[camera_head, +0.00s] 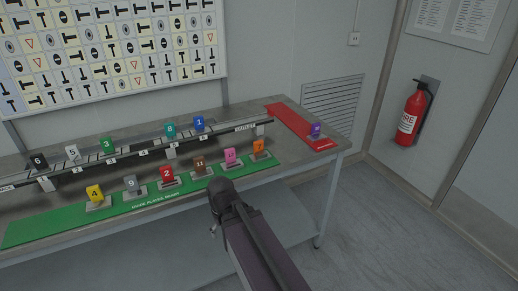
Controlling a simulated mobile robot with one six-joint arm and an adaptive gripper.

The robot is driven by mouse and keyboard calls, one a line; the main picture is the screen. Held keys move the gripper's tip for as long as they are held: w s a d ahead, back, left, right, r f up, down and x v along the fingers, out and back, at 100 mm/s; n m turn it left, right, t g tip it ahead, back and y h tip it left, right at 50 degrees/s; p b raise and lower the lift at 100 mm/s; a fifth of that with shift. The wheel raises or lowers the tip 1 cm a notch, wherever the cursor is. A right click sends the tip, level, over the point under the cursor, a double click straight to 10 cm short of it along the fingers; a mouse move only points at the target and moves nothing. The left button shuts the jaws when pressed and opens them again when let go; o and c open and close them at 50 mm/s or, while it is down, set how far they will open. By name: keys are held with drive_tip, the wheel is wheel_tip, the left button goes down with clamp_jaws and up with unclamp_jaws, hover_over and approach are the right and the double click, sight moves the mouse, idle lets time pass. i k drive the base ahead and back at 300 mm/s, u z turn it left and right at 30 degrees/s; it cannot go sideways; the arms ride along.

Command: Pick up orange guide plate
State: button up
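The orange guide plate (259,147) stands upright in a small grey base at the right end of the green strip (130,201) on the bench. A dark number on its face is too small to read surely. My arm reaches up from the bottom of the picture. Its dark end is in front of the bench's front edge, left of and nearer than the orange plate, and apart from it. A small light part that may be my gripper (213,231) shows below that end. Its fingers cannot be made out.
Pink (230,156), brown (199,164), red (167,175), grey (130,184) and yellow (95,194) plates stand left of it. Behind runs a rail with several numbered plates. A purple plate (316,130) stands on the red strip (290,121). The floor right of the bench is clear.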

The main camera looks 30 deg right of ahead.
sight(259, 155)
drive_tip(key=z, duration=0.7)
drive_tip(key=k, duration=0.45)
drive_tip(key=u, duration=0.15)
drive_tip(key=i, duration=0.5)
drive_tip(key=z, duration=0.05)
